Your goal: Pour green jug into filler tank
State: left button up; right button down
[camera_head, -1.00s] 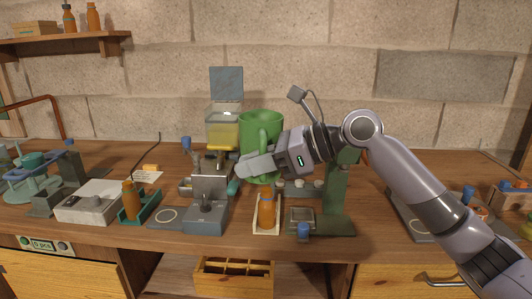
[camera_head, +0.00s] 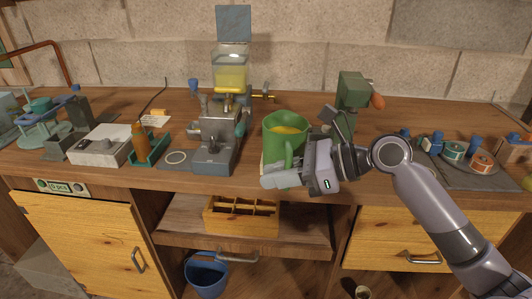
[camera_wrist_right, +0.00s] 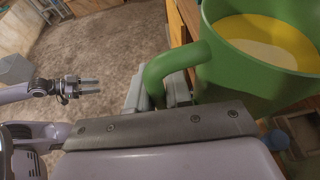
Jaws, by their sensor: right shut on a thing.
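The green jug (camera_head: 272,142) holds yellow liquid and looks roughly upright, in front of and to the right of the filler tank. My right gripper (camera_wrist_right: 155,92) is shut on the jug's handle, and in the head view it (camera_head: 282,178) covers the jug's lower part. The filler tank (camera_head: 231,76) is clear, with yellow liquid inside and its lid (camera_head: 233,22) standing open. The jug is apart from the tank in the picture. My left gripper (camera_wrist_right: 88,87) shows small in the right wrist view, its fingers apart and empty, away from the bench.
A grey filler stand (camera_head: 215,140) stands below the tank. A green press (camera_head: 352,92) with an orange handle is behind my right arm. An orange bottle (camera_head: 140,142) is at the left. An open shelf with a yellow divided crate (camera_head: 240,222) lies below the bench top.

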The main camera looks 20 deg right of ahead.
jog(key=s+d+f+m+t, duration=0.1)
jog(key=s+d+f, duration=0.2)
jog(key=s+f, duration=0.2)
jog(key=shift+d+f+h, duration=0.35)
jog(key=shift+f+h, duration=0.05)
jog(key=shift+f, duration=0.05)
jog(key=shift+a, duration=0.1)
